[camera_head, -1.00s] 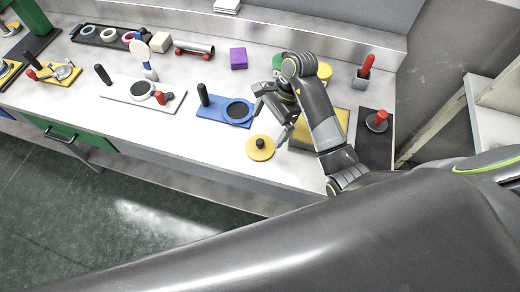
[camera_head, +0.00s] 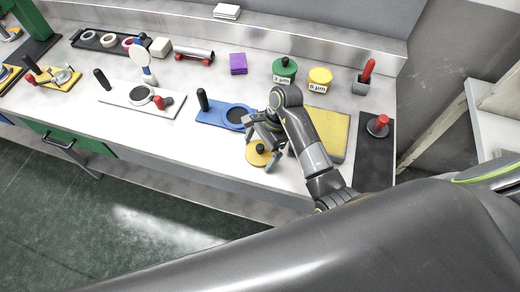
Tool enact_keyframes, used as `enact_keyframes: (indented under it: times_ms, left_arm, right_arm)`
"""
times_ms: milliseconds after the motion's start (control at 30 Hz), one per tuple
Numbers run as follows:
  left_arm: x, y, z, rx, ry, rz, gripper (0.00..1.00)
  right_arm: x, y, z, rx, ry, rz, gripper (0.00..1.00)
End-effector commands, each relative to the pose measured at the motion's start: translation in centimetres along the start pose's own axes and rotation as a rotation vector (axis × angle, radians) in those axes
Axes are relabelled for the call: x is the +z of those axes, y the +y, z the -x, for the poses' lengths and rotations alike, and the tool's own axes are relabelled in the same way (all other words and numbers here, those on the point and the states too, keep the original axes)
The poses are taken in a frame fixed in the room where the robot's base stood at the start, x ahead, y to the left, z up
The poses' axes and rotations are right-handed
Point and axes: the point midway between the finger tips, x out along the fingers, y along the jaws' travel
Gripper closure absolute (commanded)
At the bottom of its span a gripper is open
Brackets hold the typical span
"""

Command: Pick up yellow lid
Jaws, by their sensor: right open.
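The yellow lid (camera_head: 254,158) is a round disc with a black knob, lying on the white bench near its front edge. My right gripper (camera_head: 262,150) is open, with its fingers at and over the lid, hiding part of its right side. I cannot tell whether the fingers touch the knob. My left gripper is not in view.
A blue plate (camera_head: 210,112) with a black handle lies just behind the lid. A yellow cloth (camera_head: 335,125) and a dark plate with a red knob (camera_head: 375,150) lie right. Green (camera_head: 284,74) and yellow (camera_head: 319,80) jars and a purple block (camera_head: 238,64) stand behind.

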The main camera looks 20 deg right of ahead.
Motion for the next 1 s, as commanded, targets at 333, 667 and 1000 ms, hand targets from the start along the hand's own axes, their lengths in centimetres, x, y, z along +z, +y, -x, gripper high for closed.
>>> enact_keyframes:
  times_ms: [333,667,1000]
  left_arm:
    - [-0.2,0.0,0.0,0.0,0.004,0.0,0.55]
    - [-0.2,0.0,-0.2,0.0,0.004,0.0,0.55]
    - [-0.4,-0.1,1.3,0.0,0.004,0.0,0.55]
  right_arm:
    - [0.0,0.0,0.0,0.0,0.0,-0.001,0.37]
    - [0.2,0.0,0.5,0.0,0.0,0.0,0.38]
    - [2.7,0.0,6.5,0.001,0.0,-0.001,0.38]
